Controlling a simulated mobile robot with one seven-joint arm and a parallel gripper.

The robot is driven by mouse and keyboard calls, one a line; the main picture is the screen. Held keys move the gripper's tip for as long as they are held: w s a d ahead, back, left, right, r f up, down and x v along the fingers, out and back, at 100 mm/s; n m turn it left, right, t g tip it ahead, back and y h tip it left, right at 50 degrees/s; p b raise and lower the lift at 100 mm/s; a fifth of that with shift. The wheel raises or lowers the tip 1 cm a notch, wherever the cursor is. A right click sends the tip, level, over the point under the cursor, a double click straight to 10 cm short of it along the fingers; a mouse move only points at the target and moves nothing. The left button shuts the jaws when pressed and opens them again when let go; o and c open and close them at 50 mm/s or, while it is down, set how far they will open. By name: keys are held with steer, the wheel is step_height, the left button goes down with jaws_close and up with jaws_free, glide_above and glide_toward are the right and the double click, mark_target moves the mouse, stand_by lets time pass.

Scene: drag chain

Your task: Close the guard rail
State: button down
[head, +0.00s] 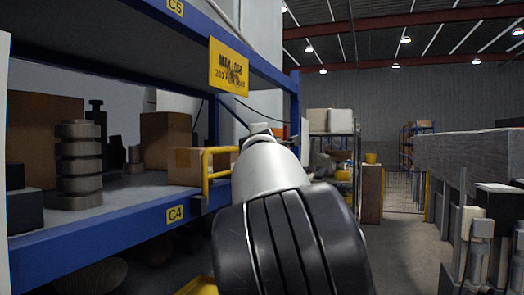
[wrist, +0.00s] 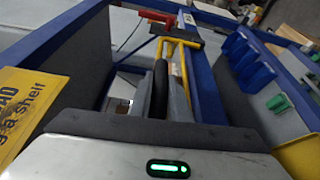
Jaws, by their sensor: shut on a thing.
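The yellow guard rail (head: 205,172) is at the front edge of the blue shelf, left of my arm in the head view. Its right part is hidden behind my arm. In the wrist view the yellow rail (wrist: 184,66) runs up and bends over at the top, just beyond my fingers. My gripper (wrist: 162,75) is shut on the guard rail. The exact contact is partly hidden by the fingers and the gripper body. In the head view my gripper is hidden behind my arm.
A blue shelf rack (head: 120,222) with boxes and stacked grey discs (head: 79,165) fills the left. A yellow load sign (head: 229,66) hangs on its upper beam. Blue bins (wrist: 246,64) show in the wrist view. A grey counter (head: 470,155) stands right; an aisle lies between.

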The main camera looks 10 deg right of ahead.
steer(key=shift+a+r, duration=0.15)
steer(key=shift+r, duration=0.2)
steer(key=c, duration=1.6)
jaws_free()
steer(key=shift+w+f, duration=0.1)
steer(key=shift+f, duration=0.05)
steer(key=shift+c, duration=0.2)
steer(key=shift+f, duration=0.1)
steer(key=shift+s+a+f, duration=0.1)
steer(key=shift+s, duration=0.1)
steer(key=b+v, duration=1.5)
steer(key=v, duration=0.2)
steer(key=shift+b, duration=0.3)
